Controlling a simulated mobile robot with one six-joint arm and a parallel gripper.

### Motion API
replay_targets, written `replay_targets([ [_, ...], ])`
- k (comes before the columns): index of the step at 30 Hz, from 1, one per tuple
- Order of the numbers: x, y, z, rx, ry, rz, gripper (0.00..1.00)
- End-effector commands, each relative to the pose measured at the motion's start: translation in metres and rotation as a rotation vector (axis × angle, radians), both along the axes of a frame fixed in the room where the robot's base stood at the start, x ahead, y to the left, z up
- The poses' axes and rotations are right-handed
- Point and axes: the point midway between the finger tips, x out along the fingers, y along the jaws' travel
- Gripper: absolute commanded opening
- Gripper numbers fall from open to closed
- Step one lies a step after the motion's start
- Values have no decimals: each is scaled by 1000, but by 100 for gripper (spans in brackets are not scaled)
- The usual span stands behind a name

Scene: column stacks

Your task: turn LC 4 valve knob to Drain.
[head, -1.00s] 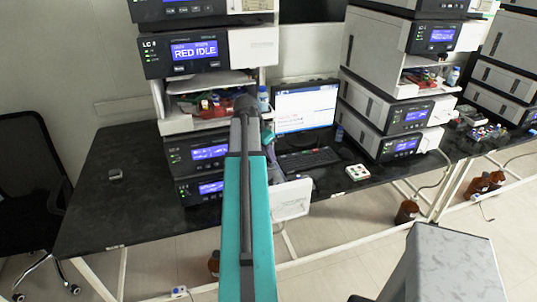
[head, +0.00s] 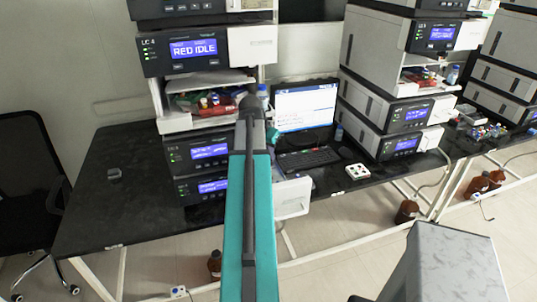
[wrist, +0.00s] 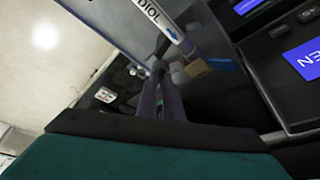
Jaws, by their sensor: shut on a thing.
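The LC 4 unit (head: 190,52) is at the upper part of the left stack in the head view, its blue display reading RED IDLE. My gripper (wrist: 160,72) shows in the wrist view with its two dark fingers close together at the tips. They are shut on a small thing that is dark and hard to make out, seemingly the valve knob. The knob's pointer and position marks cannot be read. In the head view my own arm hides the gripper. A white column marked DIOL (wrist: 160,20) with a blue arrow passes just beyond the fingertips.
A pale panel (head: 293,198) sticks out right of the lower left stack. Another stack stands to the right. The bench's left end is mostly clear.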

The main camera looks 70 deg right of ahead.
Motion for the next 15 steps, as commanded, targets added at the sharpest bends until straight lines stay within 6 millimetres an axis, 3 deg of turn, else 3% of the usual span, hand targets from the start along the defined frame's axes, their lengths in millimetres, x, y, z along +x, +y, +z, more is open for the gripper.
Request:
replay_targets([
  [15,-4,0,0,-2,-4,383,0],
])
